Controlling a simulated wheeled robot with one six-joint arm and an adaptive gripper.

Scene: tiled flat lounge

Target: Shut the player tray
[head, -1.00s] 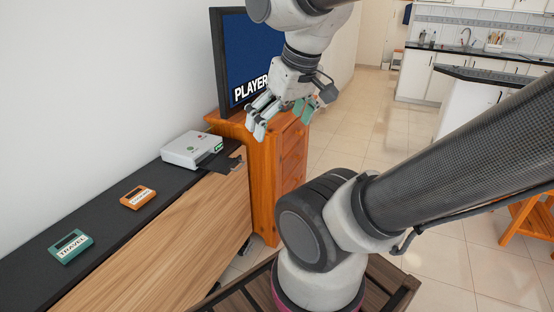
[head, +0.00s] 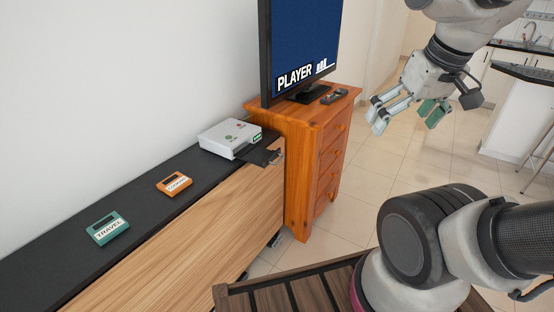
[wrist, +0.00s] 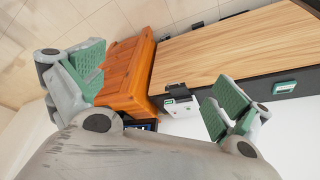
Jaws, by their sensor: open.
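The player (head: 230,137) is a small white box with a green and a red button on top, at the far end of the black-topped cabinet. Its dark tray (head: 262,155) sticks out from the front, toward the cabinet's edge. In the wrist view the player (wrist: 183,105) and its dark tray (wrist: 179,89) lie between my fingers, some distance off. My gripper (head: 405,112) is open and empty, with green finger pads. It hangs in the air to the right of the player and the drawer unit, touching nothing.
A teal TRAVEL cassette (head: 108,228) and an orange cassette (head: 174,184) lie on the cabinet (head: 60,235). A screen reading PLAYER (head: 300,45) stands on an orange wooden drawer unit (head: 320,150) with a remote (head: 334,97). Tiled floor (head: 400,160) is open to the right.

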